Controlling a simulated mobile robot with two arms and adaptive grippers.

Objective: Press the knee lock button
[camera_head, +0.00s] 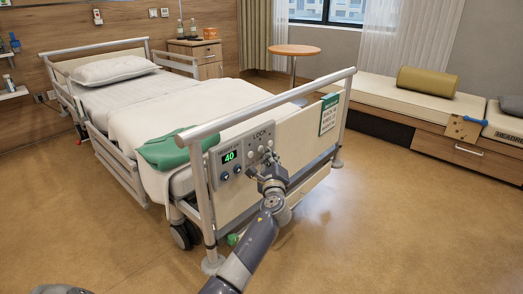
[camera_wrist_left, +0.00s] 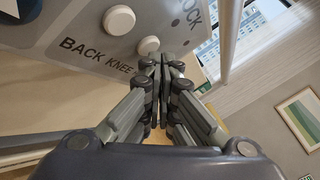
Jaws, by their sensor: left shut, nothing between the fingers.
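The bed's control panel (camera_head: 241,144) is on the footboard, with a green display reading 40 and several pale round buttons under the word LOCK. In the left wrist view, the knee lock button (camera_wrist_left: 149,46) is a white round knob beside the printed word KNEE. The matching back button (camera_wrist_left: 119,19) is up and left of it. My left gripper (camera_head: 267,170) is shut and empty in front of the panel's lower right. Its fingertips (camera_wrist_left: 158,62) appear just below the knee button; I cannot tell whether they touch it. My right gripper is not in view.
The footboard's top rail (camera_head: 280,100) runs above the panel. A green cloth (camera_head: 165,150) lies on the bed's near corner. A green-framed sign (camera_head: 329,114) hangs on the footboard's right. A bench (camera_head: 385,100) stands far right. The floor right of the bed is clear.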

